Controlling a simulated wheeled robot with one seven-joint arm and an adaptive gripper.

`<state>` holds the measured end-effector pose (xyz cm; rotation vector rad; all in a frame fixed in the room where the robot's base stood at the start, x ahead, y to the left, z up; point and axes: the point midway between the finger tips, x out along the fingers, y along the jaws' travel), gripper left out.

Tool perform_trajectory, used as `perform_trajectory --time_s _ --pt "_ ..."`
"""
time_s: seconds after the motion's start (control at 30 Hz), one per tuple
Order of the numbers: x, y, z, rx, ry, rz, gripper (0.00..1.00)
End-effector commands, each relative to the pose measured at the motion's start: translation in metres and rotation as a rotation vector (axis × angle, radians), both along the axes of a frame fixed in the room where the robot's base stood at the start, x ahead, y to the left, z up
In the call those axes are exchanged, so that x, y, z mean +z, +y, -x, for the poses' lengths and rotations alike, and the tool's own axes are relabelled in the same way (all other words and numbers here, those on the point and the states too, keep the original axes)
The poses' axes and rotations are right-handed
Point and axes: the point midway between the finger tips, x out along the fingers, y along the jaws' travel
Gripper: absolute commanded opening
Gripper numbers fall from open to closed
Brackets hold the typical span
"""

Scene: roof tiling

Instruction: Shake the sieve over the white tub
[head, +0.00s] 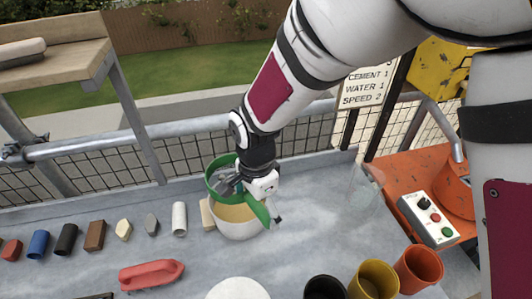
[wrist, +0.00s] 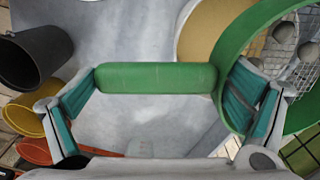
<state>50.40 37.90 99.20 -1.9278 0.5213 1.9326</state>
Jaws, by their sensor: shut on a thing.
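The green sieve (head: 209,184) is held tilted over the white tub (head: 238,231), overlapping its rim in the head view. The tub has tan material inside. In the wrist view the green sieve ring (wrist: 232,62) is at the right, with several grey lumps (wrist: 284,33) on its mesh. The tan contents of the tub (wrist: 205,32) show behind the ring. My gripper (wrist: 165,80) is shut on the sieve's green handle, which lies between its teal pads. In the head view my gripper (head: 258,193) partly hides the sieve.
Several small coloured blocks line the left of the grey table. A red float (head: 151,275) lies in front of them. Black, yellow (head: 375,280) and orange (head: 418,267) cups stand at the front right. A control box (head: 428,219) is at the right. A mesh railing runs behind.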

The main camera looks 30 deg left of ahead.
Motion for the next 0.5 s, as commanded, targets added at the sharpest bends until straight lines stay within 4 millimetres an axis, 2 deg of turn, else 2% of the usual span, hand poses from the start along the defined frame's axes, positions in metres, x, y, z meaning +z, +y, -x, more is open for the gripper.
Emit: perform_trajectory --time_s 0.5 --pt "0.02 0.0 0.0 0.0 -0.002 -0.001 0.67"
